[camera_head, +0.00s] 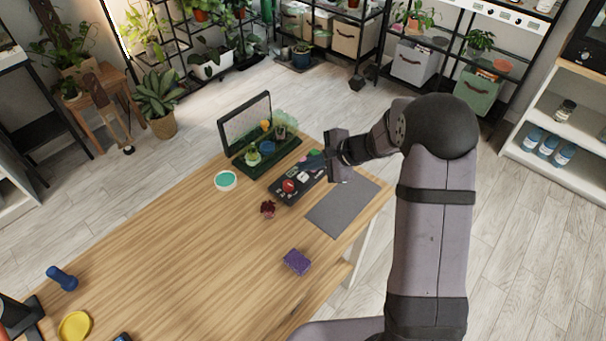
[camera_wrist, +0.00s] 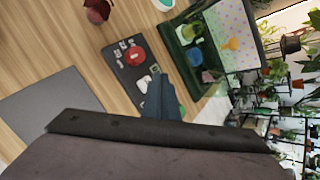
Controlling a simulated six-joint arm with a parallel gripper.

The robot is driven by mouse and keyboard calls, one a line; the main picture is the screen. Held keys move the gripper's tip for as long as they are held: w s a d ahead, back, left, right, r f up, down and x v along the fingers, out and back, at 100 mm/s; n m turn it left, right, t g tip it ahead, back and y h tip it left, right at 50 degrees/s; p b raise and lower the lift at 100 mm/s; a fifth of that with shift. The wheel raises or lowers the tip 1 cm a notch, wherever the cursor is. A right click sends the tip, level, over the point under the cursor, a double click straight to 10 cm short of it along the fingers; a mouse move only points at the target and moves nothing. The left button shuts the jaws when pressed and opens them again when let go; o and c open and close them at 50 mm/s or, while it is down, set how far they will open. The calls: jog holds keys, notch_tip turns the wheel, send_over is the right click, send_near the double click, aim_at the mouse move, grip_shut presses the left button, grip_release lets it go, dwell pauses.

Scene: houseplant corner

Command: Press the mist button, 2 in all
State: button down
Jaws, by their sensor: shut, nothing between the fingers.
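A dark control panel (camera_head: 281,196) lies on the wooden table in front of a terrarium. It carries a large red button (camera_head: 289,186), a white control (camera_head: 303,175) and a green one (camera_head: 314,155). In the wrist view the panel (camera_wrist: 122,72) shows the red button (camera_wrist: 135,56) uncovered and the white control (camera_wrist: 145,82) beside my fingers. I cannot read which one is the mist button. My gripper (camera_head: 315,164) is shut and empty, over the panel's far end. In the wrist view my fingers (camera_wrist: 164,98) hide part of the green control. Contact cannot be told.
The green terrarium (camera_head: 240,167) with a raised clear panel stands behind the control panel. A grey mat (camera_head: 343,208) lies to its right, a teal-topped round dish (camera_head: 226,181) to its left. A dark red object (camera_head: 267,208) and a purple block (camera_head: 297,262) lie nearer. The table's middle is clear.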

aim_at(307, 177)
jog(key=shift+r+p, duration=1.45)
jog(key=shift+r, duration=0.85)
dwell(0.9)
notch_tip(307, 177, up, 4)
jog(key=m+p, duration=0.3)
jog(key=m, duration=0.6)
jog(key=m+p, duration=0.4)
jog(key=m, duration=0.6)
jog(key=shift+s+f+t+h, duration=0.1)
jog(key=shift+t+h, duration=0.2)
jog(key=shift+t, duration=0.1)
jog(key=shift+f, duration=0.1)
